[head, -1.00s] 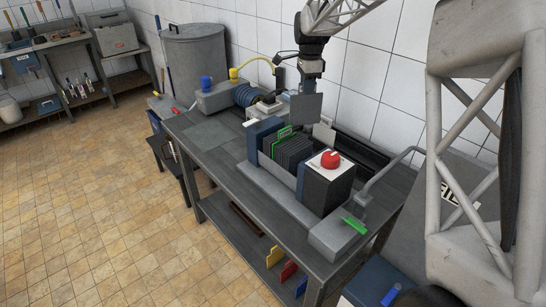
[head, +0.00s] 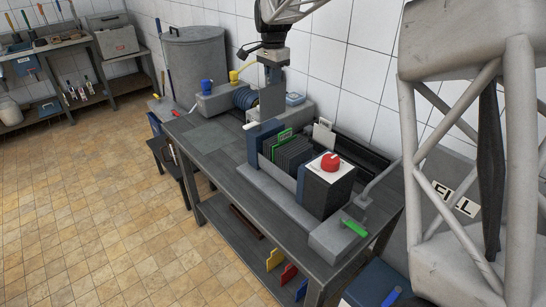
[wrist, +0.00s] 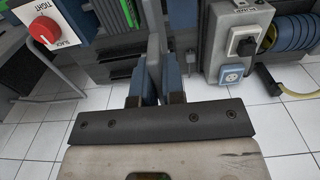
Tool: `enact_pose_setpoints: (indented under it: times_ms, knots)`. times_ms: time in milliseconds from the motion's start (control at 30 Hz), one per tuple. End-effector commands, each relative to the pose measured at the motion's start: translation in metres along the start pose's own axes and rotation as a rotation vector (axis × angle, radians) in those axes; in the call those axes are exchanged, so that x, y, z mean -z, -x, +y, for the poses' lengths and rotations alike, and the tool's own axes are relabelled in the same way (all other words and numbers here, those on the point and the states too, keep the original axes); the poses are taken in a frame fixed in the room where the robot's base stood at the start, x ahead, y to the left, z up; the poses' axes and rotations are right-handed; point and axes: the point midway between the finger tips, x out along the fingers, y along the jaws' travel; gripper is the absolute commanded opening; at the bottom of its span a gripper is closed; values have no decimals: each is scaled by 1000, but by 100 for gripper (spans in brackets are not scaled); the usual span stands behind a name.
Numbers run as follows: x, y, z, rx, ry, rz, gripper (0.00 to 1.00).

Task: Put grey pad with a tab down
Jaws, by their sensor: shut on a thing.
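My gripper (head: 272,78) points down above the back part of the workbench and is shut on a flat grey pad (head: 271,103). The pad hangs upright below the fingers, left of and behind the rack of dark plates (head: 292,152). In the wrist view the pad (wrist: 154,58) shows nearly edge-on between the blue-grey fingers (wrist: 156,92). I cannot make out its tab. Whether its lower edge touches anything is unclear in the head view.
A box with a red knob (head: 330,162) stands right of the rack. Blue coiled discs (head: 245,96) and a grey switch box (wrist: 238,42) are near the pad. The bench's left part has a bare greenish square (head: 222,137).

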Motion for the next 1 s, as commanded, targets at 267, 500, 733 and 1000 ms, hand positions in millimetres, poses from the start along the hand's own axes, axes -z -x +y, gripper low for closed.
enact_pose_setpoints:
  times_ms: [267,500,733,1000]
  knots:
    - [0,-20,0,-2,-1,-1,0]
    - [0,-62,1,-3,-1,-2,0]
    - [0,-105,1,-3,-1,-1,0]
    - [0,-137,0,0,-1,0,0]
